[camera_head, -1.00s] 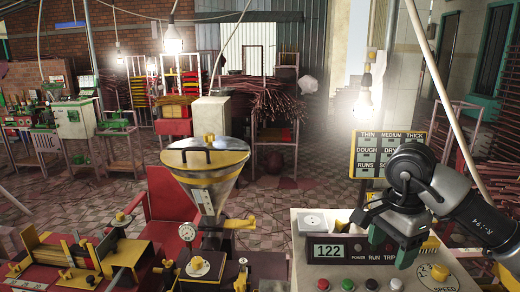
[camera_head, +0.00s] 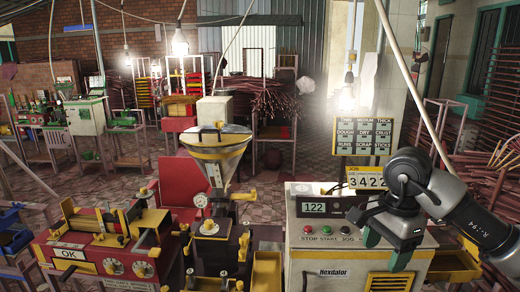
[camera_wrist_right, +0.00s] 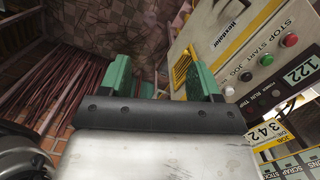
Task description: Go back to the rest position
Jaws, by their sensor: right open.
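My right gripper (camera_head: 388,246) is in front of the right part of the control box (camera_head: 308,262) in the head view, with its green-padded fingers pointing down. In the right wrist view the two green fingers (camera_wrist_right: 163,82) stand apart with nothing between them. The control box also shows at the right of that view (camera_wrist_right: 222,40), with its "122" display, buttons and yellow grille. The gripper hides part of the box's front. Whether it touches the box is hard to tell. My left gripper is not in view.
The hopper extruder (camera_head: 215,160) stands left of the control box. A red machine with an "OK" plate (camera_head: 68,254) is at the front left. Incense stick racks (camera_wrist_right: 60,85) are nearby. Tiled floor lies open behind.

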